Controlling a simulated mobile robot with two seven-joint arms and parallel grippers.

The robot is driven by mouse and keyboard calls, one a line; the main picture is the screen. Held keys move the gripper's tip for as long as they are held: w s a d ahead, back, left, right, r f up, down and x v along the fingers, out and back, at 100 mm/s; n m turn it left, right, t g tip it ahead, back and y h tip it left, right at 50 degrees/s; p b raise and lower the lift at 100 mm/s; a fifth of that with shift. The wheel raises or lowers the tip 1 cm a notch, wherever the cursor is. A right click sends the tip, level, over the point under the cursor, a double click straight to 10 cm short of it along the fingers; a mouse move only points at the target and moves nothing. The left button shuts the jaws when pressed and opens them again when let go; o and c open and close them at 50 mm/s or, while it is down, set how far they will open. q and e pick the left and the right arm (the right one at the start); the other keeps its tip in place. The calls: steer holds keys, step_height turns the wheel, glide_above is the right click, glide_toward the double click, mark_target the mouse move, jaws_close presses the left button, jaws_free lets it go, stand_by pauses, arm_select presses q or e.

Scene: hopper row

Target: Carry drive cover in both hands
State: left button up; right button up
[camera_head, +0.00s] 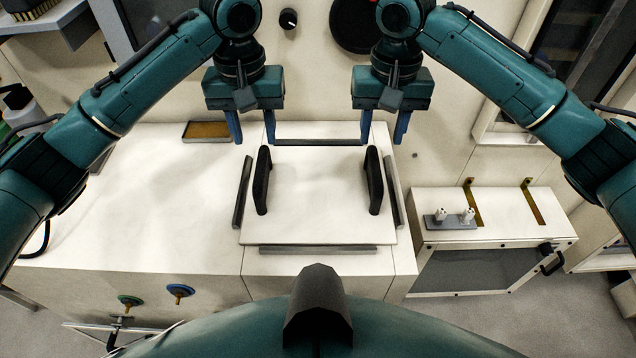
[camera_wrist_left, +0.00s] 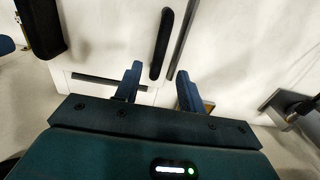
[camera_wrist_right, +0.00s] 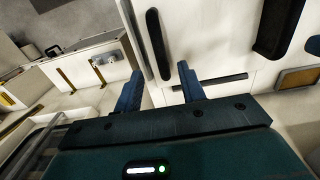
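The drive cover (camera_head: 318,195) is a flat white panel lying on the white bench top, with a black bar handle on each side. The left handle (camera_head: 262,180) and the right handle (camera_head: 374,180) stand upright from it. My left gripper (camera_head: 253,128) is open and empty, beyond and above the left handle; that handle also shows in the left wrist view (camera_wrist_left: 162,44). My right gripper (camera_head: 382,127) is open and empty, beyond and above the right handle, which also shows in the right wrist view (camera_wrist_right: 158,44). Neither gripper touches the cover.
Dark strips (camera_head: 318,249) border the cover on its sides. A brown-topped tray (camera_head: 207,131) sits at the back left of the bench. A lower white cabinet (camera_head: 505,217) with brass strips and a small grey fixture (camera_head: 450,222) stands to the right. The bench left of the cover is clear.

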mark_target(260, 163)
arm_select(q)
step_height(260, 163, down, 12)
steer(key=shift+r, duration=0.25)
arm_select(e)
step_height(260, 163, down, 12)
steer(key=shift+r, duration=0.25)
arm_select(q)
steer(key=shift+c, duration=0.2)
arm_select(e)
steer(key=shift+c, duration=0.2)
arm_select(q)
jaws_close()
arm_select(e)
jaws_close()
arm_select(q)
steer(key=shift+r, duration=0.15)
arm_select(e)
steer(key=shift+r, duration=0.15)
